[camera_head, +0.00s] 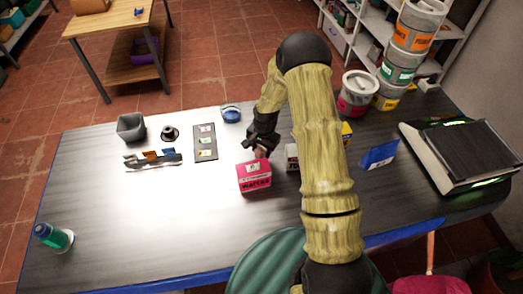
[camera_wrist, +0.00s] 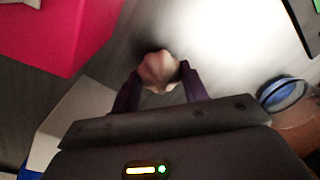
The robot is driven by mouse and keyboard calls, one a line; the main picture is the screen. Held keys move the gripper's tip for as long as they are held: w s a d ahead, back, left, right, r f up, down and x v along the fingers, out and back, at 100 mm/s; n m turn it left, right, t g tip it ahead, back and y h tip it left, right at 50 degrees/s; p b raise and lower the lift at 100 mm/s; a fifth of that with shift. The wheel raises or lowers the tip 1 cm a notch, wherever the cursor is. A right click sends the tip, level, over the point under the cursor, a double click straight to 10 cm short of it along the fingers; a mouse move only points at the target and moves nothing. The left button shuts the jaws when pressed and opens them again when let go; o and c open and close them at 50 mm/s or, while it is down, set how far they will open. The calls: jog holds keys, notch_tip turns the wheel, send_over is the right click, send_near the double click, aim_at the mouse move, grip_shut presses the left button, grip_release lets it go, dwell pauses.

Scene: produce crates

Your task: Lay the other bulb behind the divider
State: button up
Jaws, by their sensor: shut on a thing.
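My gripper (camera_wrist: 158,82) is shut on a pale, rounded bulb (camera_wrist: 160,71), which sits between the two dark fingertips. In the head view my gripper (camera_head: 262,147) is over the middle of the table, just behind the pink box (camera_head: 254,177), and the bulb shows only as a small pale patch. In the wrist view the pink box (camera_wrist: 55,30) is at the upper left, apart from the bulb. I cannot tell whether the bulb touches the table. I cannot make out a second bulb or pick out the divider; my arm hides part of the table.
A blue bowl (camera_head: 231,114), a dark board with cards (camera_head: 205,143) and a grey bin (camera_head: 131,128) stand toward the back. A white box (camera_head: 292,157) is close right of my gripper. The front left is mostly clear.

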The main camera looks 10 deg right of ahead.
aim_at(264, 150)
jog(key=shift+f, duration=0.85)
jog(key=shift+f, duration=0.15)
jog(key=o, duration=1.1)
jog(key=shift+c, duration=0.2)
jog(key=shift+r, duration=0.25)
jog(key=r+b, duration=0.1)
jog(key=r, duration=0.2)
jog(key=r+b, duration=0.1)
jog(key=r, duration=0.3)
jog(key=r+b, duration=0.2)
jog(key=r, duration=0.2)
jog(key=shift+s+d, duration=0.3)
jog(key=shift+d, duration=0.05)
jog(key=shift+r, duration=0.4)
